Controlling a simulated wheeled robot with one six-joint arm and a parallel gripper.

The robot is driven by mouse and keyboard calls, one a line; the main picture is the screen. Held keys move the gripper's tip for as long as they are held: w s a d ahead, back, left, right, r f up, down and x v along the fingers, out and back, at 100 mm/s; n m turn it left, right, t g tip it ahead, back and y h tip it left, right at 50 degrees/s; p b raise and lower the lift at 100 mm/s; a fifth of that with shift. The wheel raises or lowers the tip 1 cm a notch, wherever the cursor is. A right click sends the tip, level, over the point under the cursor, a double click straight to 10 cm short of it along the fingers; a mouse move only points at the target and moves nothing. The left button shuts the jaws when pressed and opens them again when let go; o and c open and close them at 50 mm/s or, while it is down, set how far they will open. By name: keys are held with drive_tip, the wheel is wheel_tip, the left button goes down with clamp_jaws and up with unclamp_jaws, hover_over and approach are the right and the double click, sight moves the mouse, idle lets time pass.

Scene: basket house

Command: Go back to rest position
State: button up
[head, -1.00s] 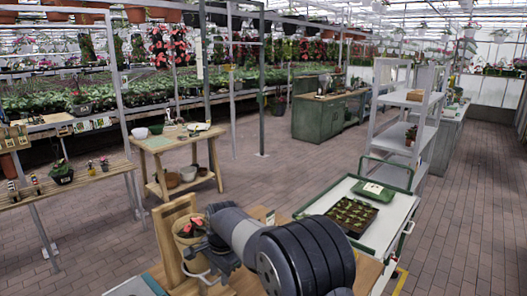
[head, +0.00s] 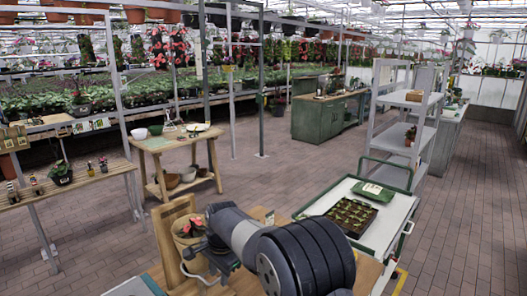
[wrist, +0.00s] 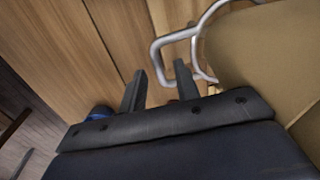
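A pale metal loop (wrist: 165,42) lies just beyond the fingertips, close to the right finger. A tan rounded pot or basket (wrist: 265,50) fills the right of that view.
A wooden upright (head: 170,226) stands by the pot on a wooden worktop (head: 371,270). A white cart (head: 375,236) with a seedling tray (head: 350,215) is close on the right. A potting table (head: 158,143) stands left, with open brick floor (head: 275,180) between.

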wheel_tip(320, 180, up, 12)
drive_tip(key=s+d+f+b, duration=0.1)
drive_tip(key=b, duration=0.1)
drive_tip(key=f, duration=0.3)
drive_tip(key=f+p, duration=0.1)
drive_tip(key=f, duration=0.2)
drive_tip(key=a+f, duration=0.1)
drive_tip(key=f, duration=0.3)
drive_tip(key=shift+w+p, duration=0.4)
wheel_tip(320, 180, down, 8)
drive_tip(key=b, duration=0.4)
drive_tip(key=shift+w+r, duration=0.1)
